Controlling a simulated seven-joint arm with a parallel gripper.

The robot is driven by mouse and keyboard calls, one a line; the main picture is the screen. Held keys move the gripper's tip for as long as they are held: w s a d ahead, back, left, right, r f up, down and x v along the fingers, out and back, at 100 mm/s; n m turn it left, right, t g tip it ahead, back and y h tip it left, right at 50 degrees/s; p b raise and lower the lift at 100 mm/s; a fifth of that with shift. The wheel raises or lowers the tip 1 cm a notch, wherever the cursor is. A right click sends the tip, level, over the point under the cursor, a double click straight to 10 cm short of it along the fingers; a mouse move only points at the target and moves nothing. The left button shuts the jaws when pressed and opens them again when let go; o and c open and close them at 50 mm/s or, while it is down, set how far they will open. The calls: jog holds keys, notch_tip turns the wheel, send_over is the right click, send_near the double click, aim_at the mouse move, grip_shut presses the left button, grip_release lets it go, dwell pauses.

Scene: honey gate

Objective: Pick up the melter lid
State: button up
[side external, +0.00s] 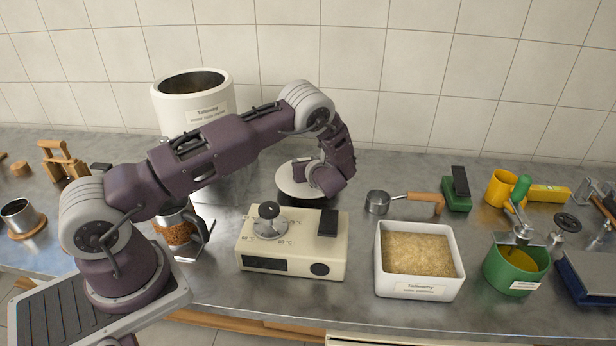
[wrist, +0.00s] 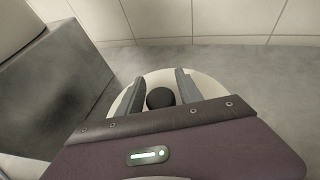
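A round cream-white lid with a black knob shows in the wrist view; I take it for the melter lid (wrist: 122,103). Its knob (wrist: 160,97) is between the two grey fingers of my gripper (wrist: 160,82). The fingers stand apart with a gap on each side of the knob, so the gripper is open. In the side view the pale lid (side external: 290,180) sits on a dark round base behind the cream box. My gripper (side external: 312,184) is low over its right side. The fingertips and knob are hidden there.
A tall white pot (side external: 195,80) stands behind at left. A cream appliance (side external: 292,262) with a knob is in front. A tiled wall (side external: 420,60) closes the back.

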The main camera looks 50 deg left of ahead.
grip_shut()
